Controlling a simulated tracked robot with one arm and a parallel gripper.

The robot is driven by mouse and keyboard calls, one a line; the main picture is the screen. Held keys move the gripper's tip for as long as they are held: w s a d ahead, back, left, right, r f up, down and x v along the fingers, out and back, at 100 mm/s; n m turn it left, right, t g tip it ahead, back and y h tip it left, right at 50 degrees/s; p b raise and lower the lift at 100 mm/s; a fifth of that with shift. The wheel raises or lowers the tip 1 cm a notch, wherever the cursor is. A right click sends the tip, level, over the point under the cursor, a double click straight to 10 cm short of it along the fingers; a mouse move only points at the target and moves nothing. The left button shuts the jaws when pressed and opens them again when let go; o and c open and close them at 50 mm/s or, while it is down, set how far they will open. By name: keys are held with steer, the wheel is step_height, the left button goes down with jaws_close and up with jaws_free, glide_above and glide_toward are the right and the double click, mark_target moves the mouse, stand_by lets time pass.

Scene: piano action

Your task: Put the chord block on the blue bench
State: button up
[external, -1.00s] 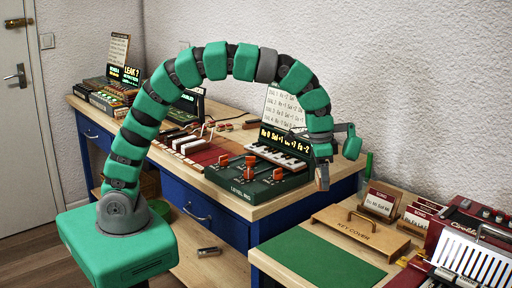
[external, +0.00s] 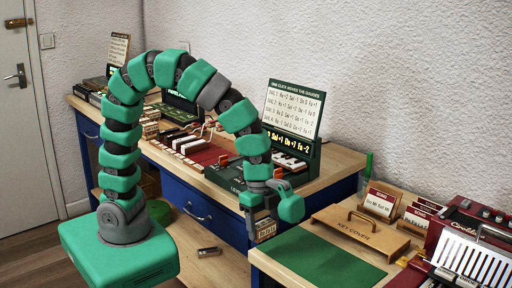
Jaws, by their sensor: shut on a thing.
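My gripper (external: 265,213) points down and is shut on the chord block (external: 265,231), a small wooden block with a pale lettered face. The block hangs in front of the blue bench (external: 230,233), near its right front corner and apparently lower than its top edge. The blue bench has a light wood top and blue drawers. My arm hides part of its top and of the green device there.
A lower table at right holds a green mat (external: 322,262), a key cover (external: 355,230), card holders (external: 380,203) and a red accordion (external: 470,240).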

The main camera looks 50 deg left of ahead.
steer(key=b, duration=0.3)
glide_above(319, 257)
steer(key=shift+a+f, duration=0.3)
steer(key=shift+f, duration=0.5)
steer(key=shift+f+b, duration=0.6)
steer(key=shift+f, duration=1.15)
steer(key=shift+f, duration=0.1)
steer(key=o, duration=1.1)
steer(key=shift+c, duration=0.2)
